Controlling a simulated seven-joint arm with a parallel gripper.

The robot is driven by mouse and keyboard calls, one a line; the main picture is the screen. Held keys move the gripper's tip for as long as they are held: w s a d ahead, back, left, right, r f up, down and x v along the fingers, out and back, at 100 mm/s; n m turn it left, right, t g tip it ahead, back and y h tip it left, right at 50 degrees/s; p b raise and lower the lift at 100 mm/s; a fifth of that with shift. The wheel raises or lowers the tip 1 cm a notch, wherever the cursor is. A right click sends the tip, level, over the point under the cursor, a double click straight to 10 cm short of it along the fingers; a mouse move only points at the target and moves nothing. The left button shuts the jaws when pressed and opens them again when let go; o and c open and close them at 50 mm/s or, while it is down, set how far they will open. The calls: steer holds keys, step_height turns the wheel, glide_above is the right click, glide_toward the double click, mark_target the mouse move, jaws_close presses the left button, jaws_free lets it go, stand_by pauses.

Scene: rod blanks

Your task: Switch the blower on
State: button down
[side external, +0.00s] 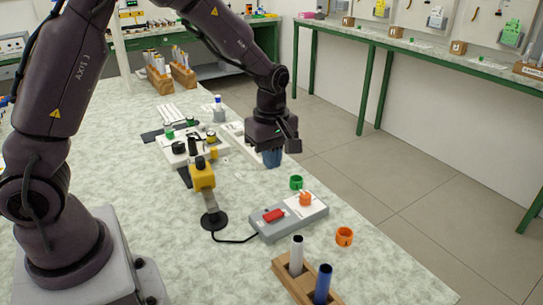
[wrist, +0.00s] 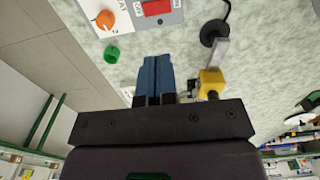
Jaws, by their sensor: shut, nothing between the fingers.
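The blower (side external: 201,176) is a yellow head on a grey post with a round black base. A black cord joins it to a grey control box (side external: 262,234) with a red rocker switch (side external: 274,216) and an orange knob (side external: 305,199). I cannot tell the switch's position. My gripper (side external: 272,163) has blue fingers, shut and empty, held above the bench behind the box. In the wrist view the fingers (wrist: 157,60) point towards the top, apart from the red switch (wrist: 157,7) and orange knob (wrist: 104,20); the blower (wrist: 212,80) is right of them.
A green ring (side external: 296,182) lies behind the box and an orange ring (side external: 344,236) lies to its right. A wooden rack (side external: 290,278) with a white and a blue rod stands in front. White fixtures (side external: 190,150) with black and green parts stand behind the blower.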

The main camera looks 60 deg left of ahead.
mark_target(278, 213)
steer(key=shift+r, duration=0.2)
steer(key=shift+w+d, duration=0.15)
steer(key=shift+w, duration=0.55)
steer(key=shift+f, duration=0.15)
step_height(278, 213, down, 14)
steer(key=shift+w+r, duration=0.1)
steer(key=shift+w, duration=0.05)
